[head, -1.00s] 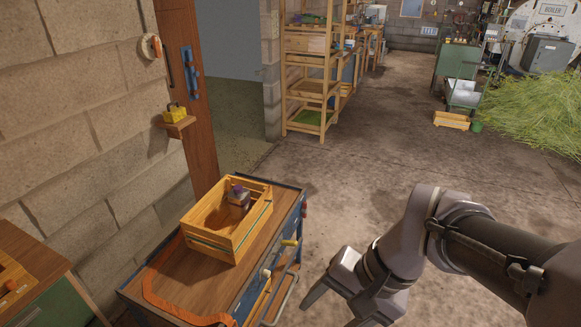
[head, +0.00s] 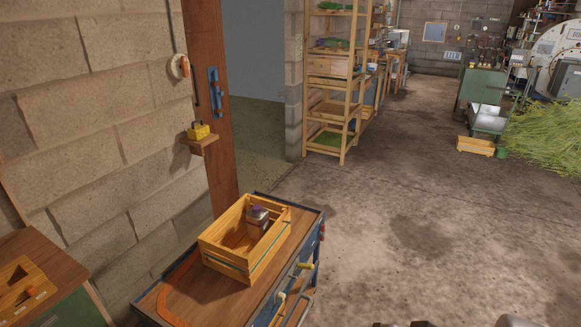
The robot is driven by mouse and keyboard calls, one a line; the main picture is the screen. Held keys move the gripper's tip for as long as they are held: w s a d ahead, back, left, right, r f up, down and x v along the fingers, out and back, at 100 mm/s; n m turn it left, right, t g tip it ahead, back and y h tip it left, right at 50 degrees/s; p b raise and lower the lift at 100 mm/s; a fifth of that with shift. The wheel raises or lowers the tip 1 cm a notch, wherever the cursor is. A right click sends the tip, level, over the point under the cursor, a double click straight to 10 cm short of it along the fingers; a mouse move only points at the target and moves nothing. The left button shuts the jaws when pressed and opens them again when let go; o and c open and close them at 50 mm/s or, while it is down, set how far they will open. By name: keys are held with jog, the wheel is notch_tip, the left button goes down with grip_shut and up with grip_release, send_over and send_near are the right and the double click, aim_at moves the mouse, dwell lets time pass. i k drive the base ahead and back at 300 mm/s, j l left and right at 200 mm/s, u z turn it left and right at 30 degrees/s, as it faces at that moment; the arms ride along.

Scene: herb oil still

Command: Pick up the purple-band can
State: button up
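A grey can with a purple top (head: 257,217) stands inside a slatted wooden crate (head: 228,262), near its far end. The crate's walls hide the can's lower part. The crate sits on a wood-topped blue cart (head: 207,296). My gripper is not clearly in view; only slivers of my arm show at the bottom edge, right of the cart. Nothing touches the can except the crate around it.
An orange strip (head: 165,300) lies on the cart's near left part. A workbench (head: 40,275) stands at the lower left. A small wall shelf (head: 199,145) holds a yellow object. A wooden rack (head: 330,90) stands behind. The floor right of the cart is clear.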

aim_at(258, 224)
jog(key=i+l+u, duration=0.1)
jog(key=i+u, duration=0.35)
jog(key=i+l+u, duration=0.25)
jog(key=u, duration=0.25)
jog(key=i+l+u, duration=0.6)
jog(key=l+u, duration=0.3)
jog(key=i+l+u, duration=0.15)
jog(key=l+u, duration=0.3)
jog(key=l, duration=0.15)
jog(key=l+u, duration=0.5)
jog(key=i+l, duration=0.05)
jog(key=l, duration=0.05)
